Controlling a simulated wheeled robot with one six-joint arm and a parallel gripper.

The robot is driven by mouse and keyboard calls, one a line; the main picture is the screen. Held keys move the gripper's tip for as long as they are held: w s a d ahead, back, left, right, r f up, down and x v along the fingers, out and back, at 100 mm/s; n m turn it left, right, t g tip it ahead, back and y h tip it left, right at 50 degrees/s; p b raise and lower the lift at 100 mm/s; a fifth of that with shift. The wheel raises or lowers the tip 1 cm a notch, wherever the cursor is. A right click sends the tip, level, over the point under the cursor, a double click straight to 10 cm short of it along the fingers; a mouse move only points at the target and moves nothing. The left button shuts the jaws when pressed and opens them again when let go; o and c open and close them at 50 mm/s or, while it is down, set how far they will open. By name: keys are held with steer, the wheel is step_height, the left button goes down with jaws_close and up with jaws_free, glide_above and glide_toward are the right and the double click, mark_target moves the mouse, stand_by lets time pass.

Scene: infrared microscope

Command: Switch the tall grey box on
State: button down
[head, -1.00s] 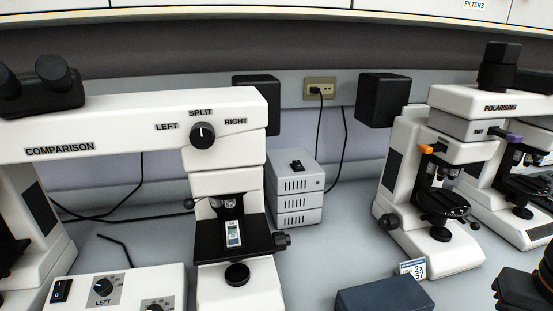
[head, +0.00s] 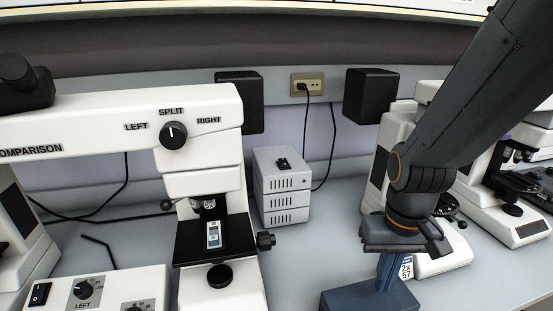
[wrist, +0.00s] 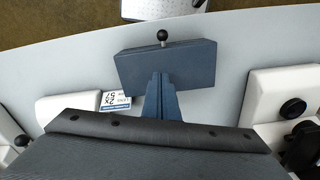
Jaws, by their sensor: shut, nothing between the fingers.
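The tall grey box (head: 283,195) stands on the bench in the head view, right of the comparison microscope. I cannot tell which way the switch is set. My gripper (head: 386,286) points down, right of the grey box and nearer to me, apart from it. Its fingers are shut and empty, and show in the wrist view (wrist: 161,84) over a dark blue box. The tall grey box is not clearly in the wrist view.
The dark blue box (head: 345,300) lies below my fingers; contact is unclear. The comparison microscope (head: 215,180) stands left of the grey box. A white microscope (head: 400,135) is partly behind my arm. A cable (head: 332,150) hangs from the wall socket (head: 308,84). Bare bench lies before the grey box.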

steer(key=w+a+n+t, duration=0.1)
steer(key=w+a+t, duration=0.4)
steer(key=w, duration=0.6)
steer(key=w+a+r+n+t+y+p, duration=0.1)
steer(key=w+a+r+t+y, duration=0.3)
steer(key=w+a+r+t, duration=0.7)
step_height(320, 180, up, 3)
steer(key=shift+w+a+r+n+y, duration=0.1)
steer(key=shift+w+a+n+y, duration=0.3)
steer(key=shift+a+n, duration=0.25)
steer(key=p, duration=0.2)
glide_above(285, 165)
steer(key=shift+s+f, duration=0.4)
steer(key=shift+s, duration=0.05)
steer(key=f, duration=0.2)
steer(key=shift+w+f, duration=0.35)
steer(key=shift+f, duration=0.05)
steer(key=shift+w+f, duration=0.1)
steer(key=shift+f, duration=0.5)
